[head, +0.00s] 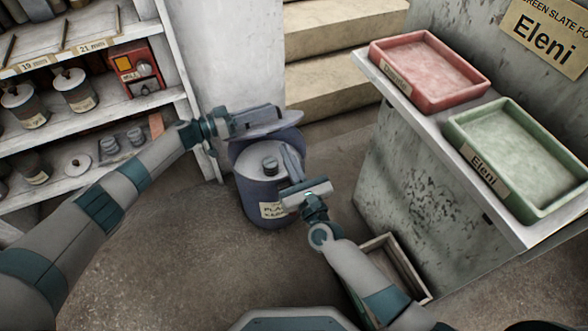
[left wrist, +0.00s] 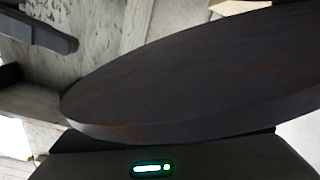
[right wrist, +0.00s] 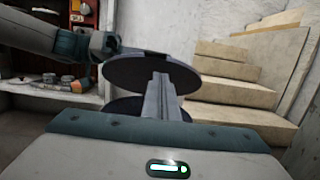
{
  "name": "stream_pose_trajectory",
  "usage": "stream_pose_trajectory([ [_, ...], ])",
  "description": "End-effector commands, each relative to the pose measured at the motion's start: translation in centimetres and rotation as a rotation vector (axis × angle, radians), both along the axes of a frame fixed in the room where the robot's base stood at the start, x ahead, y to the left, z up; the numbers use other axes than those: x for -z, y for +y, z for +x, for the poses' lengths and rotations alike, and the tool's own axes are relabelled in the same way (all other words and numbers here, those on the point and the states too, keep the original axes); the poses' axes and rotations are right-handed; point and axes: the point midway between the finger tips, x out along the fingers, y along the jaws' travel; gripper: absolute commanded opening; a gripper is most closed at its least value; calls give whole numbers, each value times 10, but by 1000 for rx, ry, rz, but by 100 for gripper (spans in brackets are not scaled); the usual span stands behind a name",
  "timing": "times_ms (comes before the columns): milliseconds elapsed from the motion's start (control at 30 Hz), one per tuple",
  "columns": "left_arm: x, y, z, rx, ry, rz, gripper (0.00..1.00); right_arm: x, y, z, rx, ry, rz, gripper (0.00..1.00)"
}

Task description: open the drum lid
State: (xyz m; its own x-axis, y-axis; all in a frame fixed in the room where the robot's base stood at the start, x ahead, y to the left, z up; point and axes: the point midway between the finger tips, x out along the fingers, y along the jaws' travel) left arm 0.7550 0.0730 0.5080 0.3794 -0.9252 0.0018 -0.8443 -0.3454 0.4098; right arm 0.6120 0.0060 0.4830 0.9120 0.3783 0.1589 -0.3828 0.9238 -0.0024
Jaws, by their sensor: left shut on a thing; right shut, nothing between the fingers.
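The drum (head: 263,200) is a dark blue-grey cylinder with a paper label, standing on the floor in the head view. A pale round top with a dark knob (head: 270,163) shows at its mouth. The dark lid (head: 278,126) is raised above the drum's back edge; its dark face fills much of the left wrist view (left wrist: 200,80) and shows in the right wrist view (right wrist: 130,75). My left gripper (head: 262,117) is shut on the lid. My right gripper (head: 290,160) is shut and empty over the drum's right front, its fingers partly covering the drum.
A shelf unit (head: 90,45) with jars stands at left. Steps (head: 325,75) rise behind the drum. A bench at right bears a red tray (head: 430,70) and a green tray (head: 515,155). A wooden crate (head: 400,265) lies by the bench. Floor left of the drum is clear.

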Motion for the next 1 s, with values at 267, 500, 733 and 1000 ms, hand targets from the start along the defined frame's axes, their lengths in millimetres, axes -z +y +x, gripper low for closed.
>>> stream_pose_trajectory([
  [267,1,3,2,-8,0,5,0,-24,7,14,0,1,4,0],
  [500,1,4,2,-8,0,4,0,-27,7,16,0,1,3,0],
  [733,1,4,2,-8,0,4,0,-29,8,17,1,0,3,0],
  [1000,3,2,0,-3,1,5,0,-45,10,26,1,-2,5,0],
])
